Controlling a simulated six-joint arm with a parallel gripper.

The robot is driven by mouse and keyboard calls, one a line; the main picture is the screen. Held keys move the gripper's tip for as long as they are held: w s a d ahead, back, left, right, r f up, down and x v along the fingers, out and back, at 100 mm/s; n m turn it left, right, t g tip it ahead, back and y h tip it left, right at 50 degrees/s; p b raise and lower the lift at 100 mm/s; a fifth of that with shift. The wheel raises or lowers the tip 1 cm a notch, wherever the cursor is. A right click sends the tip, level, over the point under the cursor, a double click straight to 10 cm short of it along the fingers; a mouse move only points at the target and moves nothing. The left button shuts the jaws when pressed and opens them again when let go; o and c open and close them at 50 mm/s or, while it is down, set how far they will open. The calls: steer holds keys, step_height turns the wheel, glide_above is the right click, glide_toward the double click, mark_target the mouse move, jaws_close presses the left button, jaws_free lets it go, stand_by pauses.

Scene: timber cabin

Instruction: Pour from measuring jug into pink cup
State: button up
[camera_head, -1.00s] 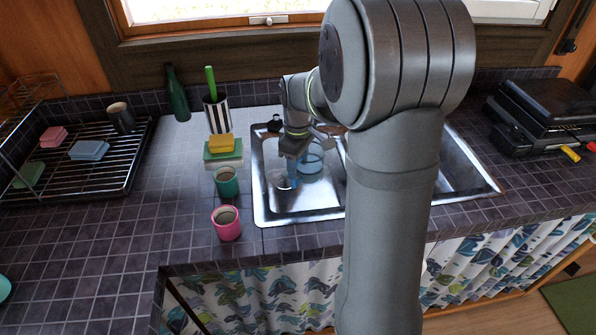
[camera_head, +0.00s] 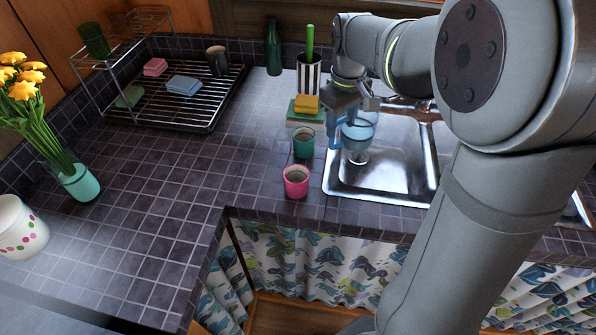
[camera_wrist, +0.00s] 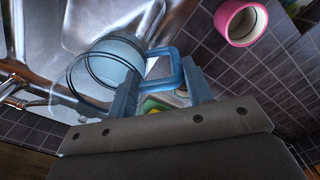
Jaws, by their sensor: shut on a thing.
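The measuring jug (camera_head: 359,132) is clear blue with a blue handle. My gripper (camera_head: 343,117) is shut on its handle and holds it over the left part of the sink; the jug and its handle also show in the wrist view (camera_wrist: 118,62). I cannot tell how much is in the jug. The pink cup (camera_head: 296,181) stands upright on the tiled counter, left of the sink and nearer the front than the jug. The pink cup also shows at the top right of the wrist view (camera_wrist: 241,22), apart from the jug.
A teal cup (camera_head: 303,143) stands just behind the pink cup. Behind it are a yellow sponge (camera_head: 306,103), a striped holder (camera_head: 309,75) and a green bottle (camera_head: 273,48). A drying rack (camera_head: 165,95) is at the back left. The counter left of the pink cup is clear.

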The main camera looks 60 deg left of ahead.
steer(key=s+a+r+m, duration=0.1)
steer(key=s+r, duration=0.2)
steer(key=s, duration=0.8)
steer(key=s+a+r+m, duration=0.2)
steer(key=s+r, duration=0.2)
steer(key=s, duration=0.7)
steer(key=s+a+f+m, duration=0.1)
steer(key=s+a+f, duration=0.3)
steer(key=s+f, duration=0.4)
step_height(320, 180, down, 2)
steer(key=shift+s+f+m, duration=0.1)
steer(key=shift+s+m, duration=0.05)
steer(key=shift+m, duration=0.25)
